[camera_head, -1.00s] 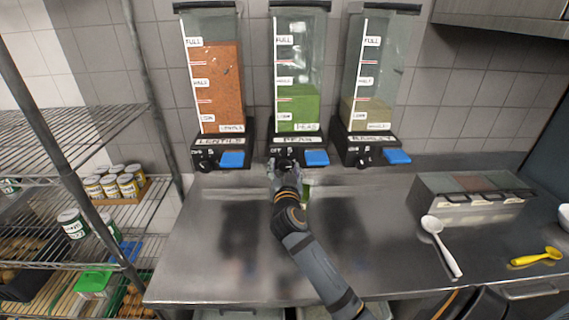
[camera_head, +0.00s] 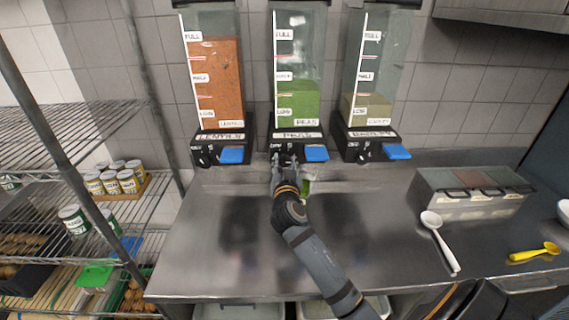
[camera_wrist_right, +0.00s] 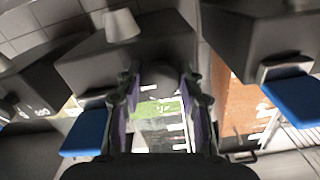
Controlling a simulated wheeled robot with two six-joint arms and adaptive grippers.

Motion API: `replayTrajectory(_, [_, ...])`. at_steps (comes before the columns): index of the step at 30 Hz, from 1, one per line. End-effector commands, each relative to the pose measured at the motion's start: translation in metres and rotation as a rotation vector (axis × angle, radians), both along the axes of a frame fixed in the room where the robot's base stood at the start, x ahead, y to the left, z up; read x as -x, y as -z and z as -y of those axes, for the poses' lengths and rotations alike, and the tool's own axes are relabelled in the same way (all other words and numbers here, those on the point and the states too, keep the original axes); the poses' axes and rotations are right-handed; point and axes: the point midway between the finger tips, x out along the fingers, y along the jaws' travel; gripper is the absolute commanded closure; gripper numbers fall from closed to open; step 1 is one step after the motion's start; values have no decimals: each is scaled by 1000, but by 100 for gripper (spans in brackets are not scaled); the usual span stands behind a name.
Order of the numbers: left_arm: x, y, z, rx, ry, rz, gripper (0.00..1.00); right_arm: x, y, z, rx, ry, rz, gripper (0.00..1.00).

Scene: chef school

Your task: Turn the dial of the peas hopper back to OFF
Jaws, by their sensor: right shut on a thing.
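The peas hopper (camera_head: 298,108) is the middle of three wall hoppers, part full of green peas. Its black base carries a dial at the left and a blue lever (camera_head: 316,153) at the right. My right gripper (camera_head: 284,161) is at the dial from the front and hides most of it, so I cannot read its setting. In the right wrist view, which looks upside down, the gripper's fingers (camera_wrist_right: 165,98) stand on both sides of the dark, round dial (camera_wrist_right: 162,76) and are shut on it. My left gripper is not in view.
The lentils hopper (camera_head: 217,86) stands at the left and the barley hopper (camera_head: 369,112) at the right, close by. The steel counter (camera_head: 240,240) below is mostly clear. A white spoon (camera_head: 440,240) and a yellow scoop (camera_head: 535,253) lie at the right.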

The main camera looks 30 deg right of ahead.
Motion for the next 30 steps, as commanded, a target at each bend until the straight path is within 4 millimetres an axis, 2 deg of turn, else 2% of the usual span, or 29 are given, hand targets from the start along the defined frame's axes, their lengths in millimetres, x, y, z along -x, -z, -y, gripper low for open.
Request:
replayTrajectory(8, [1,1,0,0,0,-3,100,0,0,0,136,1,-82,94])
replayTrajectory(30, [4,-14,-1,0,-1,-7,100,0,-3,1,732,1,-445,94])
